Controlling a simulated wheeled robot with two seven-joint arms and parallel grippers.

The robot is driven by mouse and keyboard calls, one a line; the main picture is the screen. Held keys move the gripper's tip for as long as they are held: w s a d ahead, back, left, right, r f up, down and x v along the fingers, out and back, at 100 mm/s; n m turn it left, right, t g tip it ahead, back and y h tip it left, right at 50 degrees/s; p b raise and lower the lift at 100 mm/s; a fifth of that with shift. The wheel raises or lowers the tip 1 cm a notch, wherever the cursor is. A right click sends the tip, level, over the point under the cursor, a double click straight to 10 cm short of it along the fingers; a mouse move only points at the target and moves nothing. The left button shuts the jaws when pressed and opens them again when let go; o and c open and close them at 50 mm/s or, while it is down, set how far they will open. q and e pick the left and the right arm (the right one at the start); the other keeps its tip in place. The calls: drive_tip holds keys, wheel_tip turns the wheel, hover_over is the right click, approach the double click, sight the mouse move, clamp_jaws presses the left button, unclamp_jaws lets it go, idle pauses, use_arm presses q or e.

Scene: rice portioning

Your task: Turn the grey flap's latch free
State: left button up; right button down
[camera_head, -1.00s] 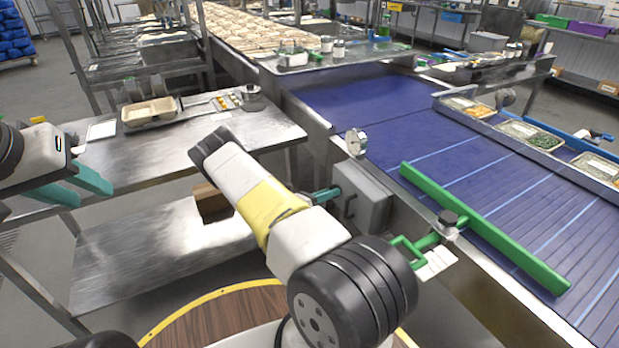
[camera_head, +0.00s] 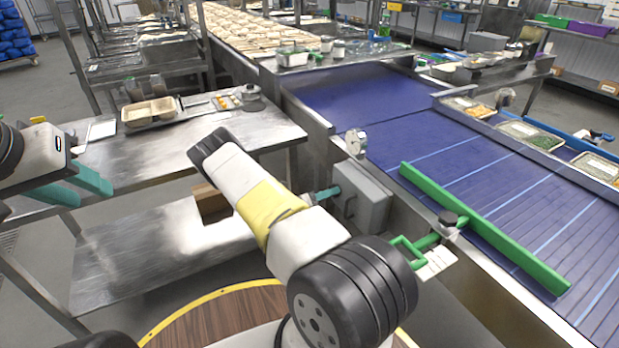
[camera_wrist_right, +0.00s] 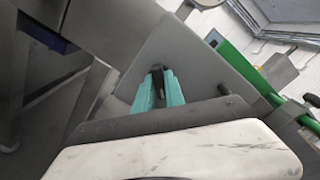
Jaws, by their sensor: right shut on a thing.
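The grey flap (camera_head: 368,205) is on the side of the conveyor frame and has a dark handle on its face. My right gripper (camera_head: 332,192) is at the flap's left edge, its arm partly in front. In the right wrist view its teal fingers (camera_wrist_right: 158,88) are closed around a small dark latch (camera_wrist_right: 157,74) against the grey panel (camera_wrist_right: 185,45). The latch's exact angle is hard to tell, and it is hidden in the head view. My left gripper (camera_head: 88,188) is open and empty at the left, over the steel table's near edge.
A green guide bar (camera_head: 485,228) lies across the blue conveyor belt (camera_head: 440,150). A round gauge (camera_head: 356,142) stands above the flap. The steel table (camera_head: 150,165) at the left holds a beige tray (camera_head: 150,111). A brown block (camera_head: 210,203) sits on its lower shelf.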

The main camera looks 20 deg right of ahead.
drive_tip(key=n, duration=0.3)
drive_tip(key=shift+n, duration=2.6)
drive_tip(key=shift+c, duration=1.8)
unclamp_jaws()
